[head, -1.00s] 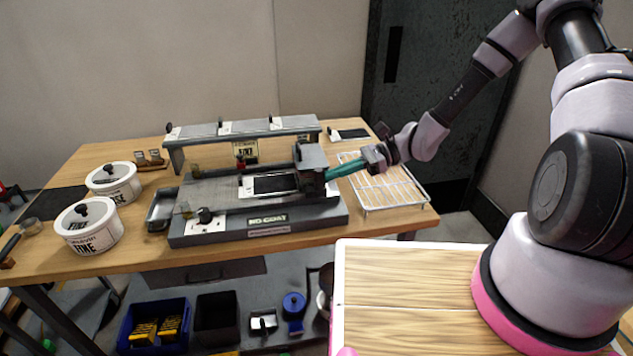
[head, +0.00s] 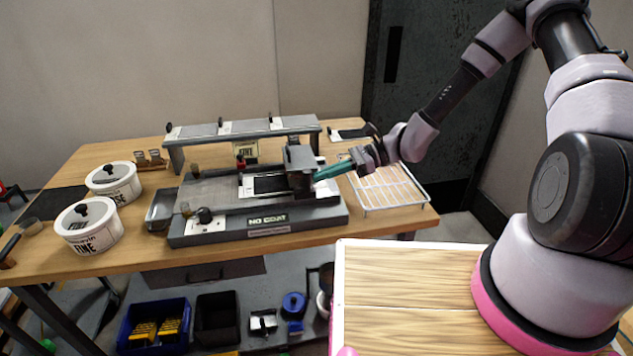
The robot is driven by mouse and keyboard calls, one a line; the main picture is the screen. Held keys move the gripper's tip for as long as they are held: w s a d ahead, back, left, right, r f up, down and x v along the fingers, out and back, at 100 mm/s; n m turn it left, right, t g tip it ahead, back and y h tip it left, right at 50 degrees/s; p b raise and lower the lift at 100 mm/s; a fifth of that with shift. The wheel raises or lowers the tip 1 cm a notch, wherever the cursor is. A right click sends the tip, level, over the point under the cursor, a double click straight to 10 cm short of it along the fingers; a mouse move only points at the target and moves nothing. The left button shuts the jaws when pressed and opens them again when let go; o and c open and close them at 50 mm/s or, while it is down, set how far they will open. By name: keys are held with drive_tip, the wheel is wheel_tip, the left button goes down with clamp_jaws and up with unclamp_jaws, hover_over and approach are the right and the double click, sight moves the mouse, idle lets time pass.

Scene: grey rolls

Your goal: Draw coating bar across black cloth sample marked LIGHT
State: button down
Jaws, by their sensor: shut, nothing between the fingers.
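The coating machine (head: 310,222) stands on the wooden table, with a plate reading NO COAT on its front. A black cloth sample (head: 270,185) in a white frame lies on its bed; I cannot read a LIGHT mark on it. A dark block-like carriage (head: 299,158) sits over the right end of the sample. I cannot make out a separate coating bar there. My gripper (head: 318,174), with teal fingers, is shut with nothing between the fingers. Its tips are at the right side of the carriage; whether they touch it I cannot tell.
A wire rack (head: 392,187) stands on the right of the table. A grey shelf (head: 245,127) with several samples stands behind the machine. Bins (head: 157,325) sit below the table. A wooden-topped surface (head: 410,290) is in front.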

drive_tip(key=s+a, duration=0.3)
drive_tip(key=a, duration=0.9)
drive_tip(key=shift+s, duration=0.25)
idle(2.7)
drive_tip(key=shift+a, duration=0.15)
drive_tip(key=shift+w+d, duration=0.3)
drive_tip(key=shift+d, duration=0.7)
drive_tip(key=shift+w+d, duration=0.25)
drive_tip(key=shift+d, duration=0.7)
drive_tip(key=shift+d, duration=0.1)
drive_tip(key=w+d+r+n+t+h, duration=0.3)
drive_tip(key=d+r+n+h, duration=0.55)
drive_tip(key=d+r, duration=1.2)
drive_tip(key=s+d+r+n+t+h, duration=0.1)
drive_tip(key=s+d+r+t, duration=0.3)
drive_tip(key=d+r, duration=0.4)
drive_tip(key=s+d+r+n+t+h, duration=0.1)
drive_tip(key=s+d+r+t+h, duration=0.1)
drive_tip(key=s+d+r+t, duration=0.2)
drive_tip(key=s+d+r, duration=0.3)
drive_tip(key=d+r, duration=0.1)
drive_tip(key=shift+s+r, duration=0.15)
